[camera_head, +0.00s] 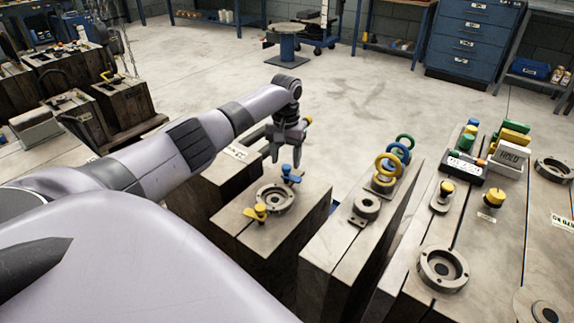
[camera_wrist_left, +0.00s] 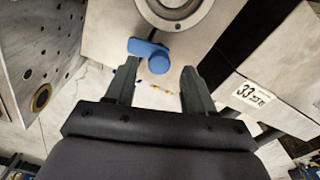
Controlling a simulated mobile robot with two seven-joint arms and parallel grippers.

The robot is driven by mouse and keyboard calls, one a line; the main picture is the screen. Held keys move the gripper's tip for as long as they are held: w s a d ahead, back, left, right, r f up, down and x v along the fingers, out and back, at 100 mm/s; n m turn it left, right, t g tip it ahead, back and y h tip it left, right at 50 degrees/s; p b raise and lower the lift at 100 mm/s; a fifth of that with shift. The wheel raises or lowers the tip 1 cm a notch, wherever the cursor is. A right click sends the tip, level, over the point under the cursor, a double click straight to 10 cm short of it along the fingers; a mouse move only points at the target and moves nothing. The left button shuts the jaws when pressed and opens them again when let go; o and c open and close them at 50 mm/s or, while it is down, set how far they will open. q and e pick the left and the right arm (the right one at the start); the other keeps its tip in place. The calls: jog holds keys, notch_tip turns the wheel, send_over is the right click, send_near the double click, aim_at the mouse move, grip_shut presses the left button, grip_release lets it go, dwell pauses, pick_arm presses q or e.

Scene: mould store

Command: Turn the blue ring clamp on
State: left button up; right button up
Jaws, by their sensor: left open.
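The blue ring clamp (camera_head: 290,176) sits at the far side of a round metal ring (camera_head: 274,199) on top of a wooden block. A yellow clamp (camera_head: 256,212) sits at the ring's near side. My left gripper (camera_head: 286,158) is open and empty, just above the blue clamp, fingers pointing down. In the left wrist view the blue clamp (camera_wrist_left: 150,52), a rounded knob with a short side lever, shows just beyond and between the fingertips (camera_wrist_left: 160,68); contact cannot be told. The metal ring (camera_wrist_left: 174,10) is cut by the top edge there. My right gripper is not in view.
On the block to the right stand blue and yellow upright rings (camera_head: 386,167) and a round fitting (camera_head: 367,206). Narrow gaps separate the blocks. Open floor lies behind.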

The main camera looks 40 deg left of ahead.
pick_arm(q)
jog(key=shift+f, duration=0.9)
grip_shut()
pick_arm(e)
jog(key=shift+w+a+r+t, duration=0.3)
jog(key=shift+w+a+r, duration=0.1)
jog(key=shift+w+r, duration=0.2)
